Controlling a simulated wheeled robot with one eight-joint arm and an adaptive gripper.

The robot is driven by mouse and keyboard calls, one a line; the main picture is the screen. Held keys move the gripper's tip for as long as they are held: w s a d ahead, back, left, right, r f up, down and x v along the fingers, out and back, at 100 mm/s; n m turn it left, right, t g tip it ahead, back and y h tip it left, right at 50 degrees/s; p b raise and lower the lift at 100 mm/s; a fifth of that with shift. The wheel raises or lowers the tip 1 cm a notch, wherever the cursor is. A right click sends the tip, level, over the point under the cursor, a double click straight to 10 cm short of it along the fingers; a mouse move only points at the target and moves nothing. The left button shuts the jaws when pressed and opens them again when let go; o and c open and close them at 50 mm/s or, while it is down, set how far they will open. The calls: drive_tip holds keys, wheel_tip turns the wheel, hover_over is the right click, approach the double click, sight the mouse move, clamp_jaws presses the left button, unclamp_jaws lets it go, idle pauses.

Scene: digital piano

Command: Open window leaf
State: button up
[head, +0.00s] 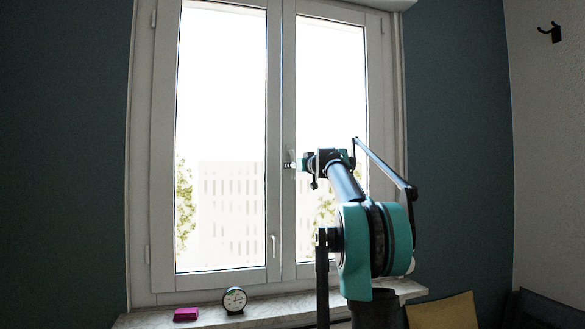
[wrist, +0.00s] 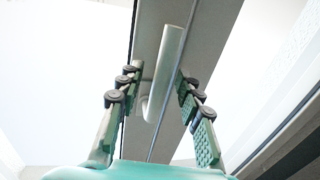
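The window has a left leaf (head: 272,120) and a right leaf (head: 288,225), both looking shut in the head view. My gripper (head: 291,165) is at the middle stiles, at about half the window's height. In the wrist view my gripper (wrist: 158,78) is open, with one finger on each side of a pale long window handle (wrist: 168,65). Gaps show between the handle and both fingers. In the head view my gripper and arm hide most of this handle. A small lever (head: 273,245) sits lower on the left leaf.
A round clock (head: 234,300) and a magenta block (head: 186,314) stand on the sill (head: 270,310), below the left leaf. A yellow panel (head: 442,312) is at the lower right. A dark hook (head: 551,32) is on the right wall.

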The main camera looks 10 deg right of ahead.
drive_tip(key=shift+w+a, duration=0.1)
drive_tip(key=shift+w, duration=0.05)
clamp_jaws()
idle(0.4)
